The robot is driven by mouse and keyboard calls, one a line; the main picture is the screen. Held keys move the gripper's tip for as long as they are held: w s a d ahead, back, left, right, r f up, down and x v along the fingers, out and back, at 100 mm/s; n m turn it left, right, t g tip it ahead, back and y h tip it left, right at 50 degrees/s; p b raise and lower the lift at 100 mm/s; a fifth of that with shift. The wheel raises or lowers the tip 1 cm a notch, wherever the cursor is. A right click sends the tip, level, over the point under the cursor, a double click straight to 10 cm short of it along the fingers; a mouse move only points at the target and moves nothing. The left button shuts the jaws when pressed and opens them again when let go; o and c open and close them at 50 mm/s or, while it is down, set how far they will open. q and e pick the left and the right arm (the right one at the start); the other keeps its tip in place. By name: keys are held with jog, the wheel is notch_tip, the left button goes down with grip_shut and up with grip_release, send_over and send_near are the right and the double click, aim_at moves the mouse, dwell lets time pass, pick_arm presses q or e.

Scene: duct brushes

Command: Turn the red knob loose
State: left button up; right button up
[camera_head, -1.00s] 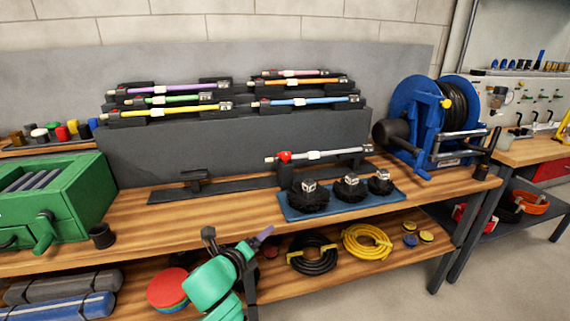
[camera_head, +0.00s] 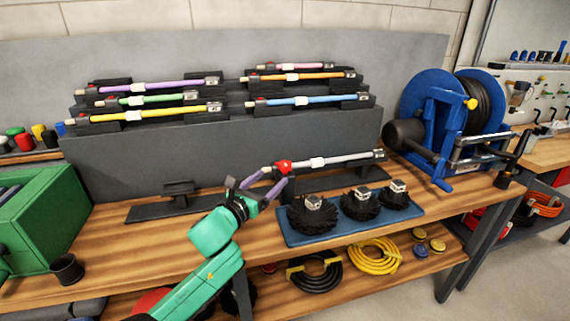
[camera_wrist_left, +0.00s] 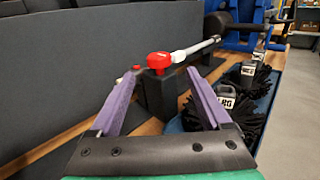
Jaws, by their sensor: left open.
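The red knob (camera_head: 283,166) sits at the left end of a grey rod (camera_head: 345,160) lying in a dark holder on the bench. In the left wrist view the red knob (camera_wrist_left: 159,61) is ahead, between and beyond the two purple fingers, with a white collar and the rod behind it. My left gripper (camera_head: 262,184) is open and empty, just left of the knob and apart from it. It also shows in the left wrist view (camera_wrist_left: 160,105) with its fingers spread. My right gripper is not in view.
Black round brushes (camera_head: 312,213) stand on a blue mat (camera_head: 292,239) right of my gripper. A blue hose reel (camera_head: 430,120) is at the right. Coloured rods lie on a stepped grey rack (camera_head: 230,150) behind. An empty dark holder (camera_head: 180,200) is left.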

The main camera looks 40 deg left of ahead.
aim_at(282, 169)
pick_arm(q)
jog(key=w, duration=0.3)
jog(key=w+a, duration=0.1)
jog(key=w, duration=0.4)
jog(key=shift+w+a+f, duration=0.1)
jog(key=shift+w+a, duration=0.25)
jog(key=shift+a, duration=0.05)
jog(key=shift+w+a, duration=0.1)
jog(key=shift+w, duration=0.3)
jog(key=shift+s, duration=0.1)
grip_shut()
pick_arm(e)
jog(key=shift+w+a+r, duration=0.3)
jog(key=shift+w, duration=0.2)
